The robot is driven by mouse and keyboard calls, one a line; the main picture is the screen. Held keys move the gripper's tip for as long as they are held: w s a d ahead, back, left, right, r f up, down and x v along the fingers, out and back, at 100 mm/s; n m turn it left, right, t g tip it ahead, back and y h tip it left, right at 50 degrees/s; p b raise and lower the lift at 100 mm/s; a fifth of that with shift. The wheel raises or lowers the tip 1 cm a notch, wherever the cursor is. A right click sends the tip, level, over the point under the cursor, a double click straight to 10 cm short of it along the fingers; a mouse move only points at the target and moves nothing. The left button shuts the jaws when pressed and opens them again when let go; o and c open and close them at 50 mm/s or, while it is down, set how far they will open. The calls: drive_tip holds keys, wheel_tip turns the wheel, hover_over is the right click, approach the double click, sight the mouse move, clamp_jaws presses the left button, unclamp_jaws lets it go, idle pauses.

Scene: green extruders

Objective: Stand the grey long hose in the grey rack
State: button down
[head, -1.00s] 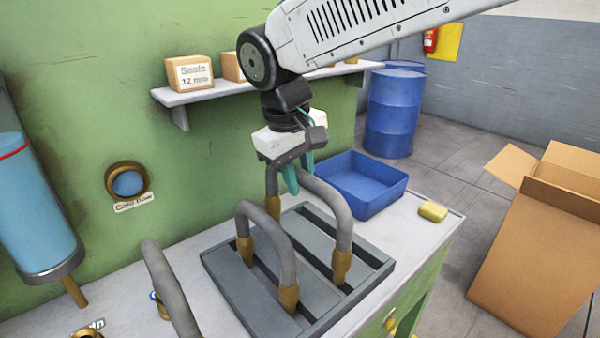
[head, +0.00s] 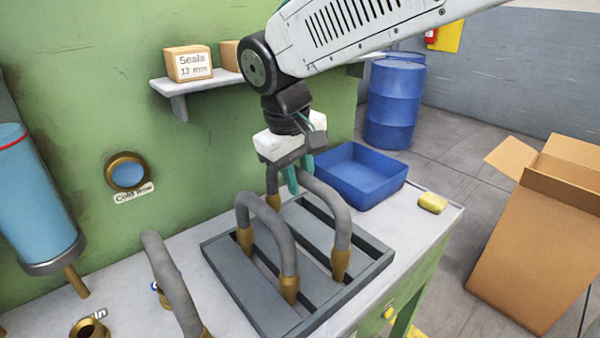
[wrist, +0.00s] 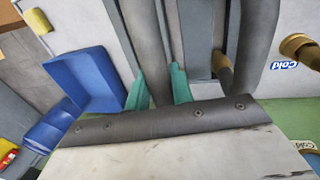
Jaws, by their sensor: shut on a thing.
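The grey long hose (head: 333,201) is an upside-down U with brass ends. My gripper (head: 297,180) is shut on its bend near the back leg, and in the wrist view the hose (wrist: 148,45) runs between the teal fingers (wrist: 164,88). The hose is over the grey rack (head: 366,277), upright. Its front brass end (head: 340,263) is at a slot on the right side; I cannot tell how deep it sits. Its back end is partly hidden by another grey hose (head: 279,232), which stands in the rack to its left.
One more grey hose (head: 170,278) rises at the front left of the bench. A blue bin (head: 378,190) and a yellow sponge (head: 432,203) lie right of the rack. A shelf with boxes (head: 188,65) is on the green wall behind. Brass ports (head: 89,327) are at front left.

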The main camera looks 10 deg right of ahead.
drive_tip(key=shift+f, duration=0.7)
drive_tip(key=c, duration=1.1)
unclamp_jaws()
drive_tip(key=shift+c, duration=0.2)
